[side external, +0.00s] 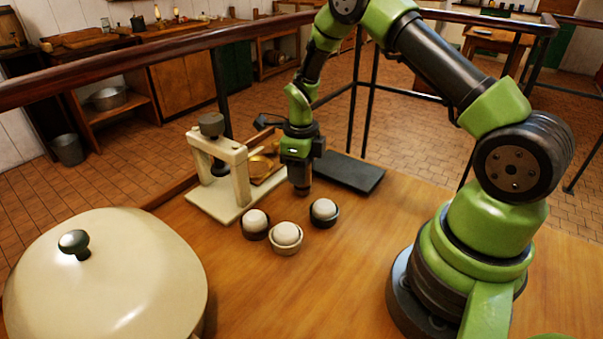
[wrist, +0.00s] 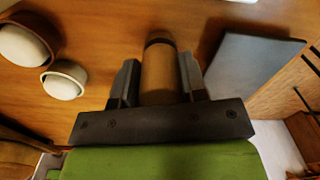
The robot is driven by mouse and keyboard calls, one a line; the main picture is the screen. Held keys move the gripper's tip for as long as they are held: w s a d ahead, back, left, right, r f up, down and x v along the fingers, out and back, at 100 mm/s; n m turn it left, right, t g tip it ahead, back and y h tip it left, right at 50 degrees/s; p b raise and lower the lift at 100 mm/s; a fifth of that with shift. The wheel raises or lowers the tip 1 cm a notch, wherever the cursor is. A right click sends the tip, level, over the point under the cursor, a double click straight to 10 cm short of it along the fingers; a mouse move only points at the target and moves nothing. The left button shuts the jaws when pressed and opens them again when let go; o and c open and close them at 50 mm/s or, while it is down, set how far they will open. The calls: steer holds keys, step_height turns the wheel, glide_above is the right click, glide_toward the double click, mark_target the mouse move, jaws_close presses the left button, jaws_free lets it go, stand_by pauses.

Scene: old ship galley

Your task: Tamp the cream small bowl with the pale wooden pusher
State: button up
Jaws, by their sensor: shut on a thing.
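The cream small bowl (side external: 286,249) stands on the wooden table with a white rounded mound filling it. It is the nearest of three small bowls in the side view.
Two dark bowls (side external: 255,234) (side external: 323,218) with white mounds flank the cream one. A cream press frame (side external: 240,178) and brass-coloured pieces (side external: 260,166) stand left of my gripper. A dark slab (side external: 348,172) lies right. A large lidded pot (side external: 110,280) fills the front left.

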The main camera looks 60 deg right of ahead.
steer(key=r, duration=0.9)
steer(key=shift+a, duration=0.4)
steer(key=s+a+n, duration=0.6)
steer(key=a+n, duration=0.3)
steer(key=a, duration=0.4)
steer(key=shift+s+a+f, duration=0.1)
steer(key=shift+s+f, duration=0.05)
steer(key=shift+f, duration=2)
steer(key=shift+f, duration=1.05)
steer(key=shift+r, duration=0.1)
step_height(320, 180, up, 7)
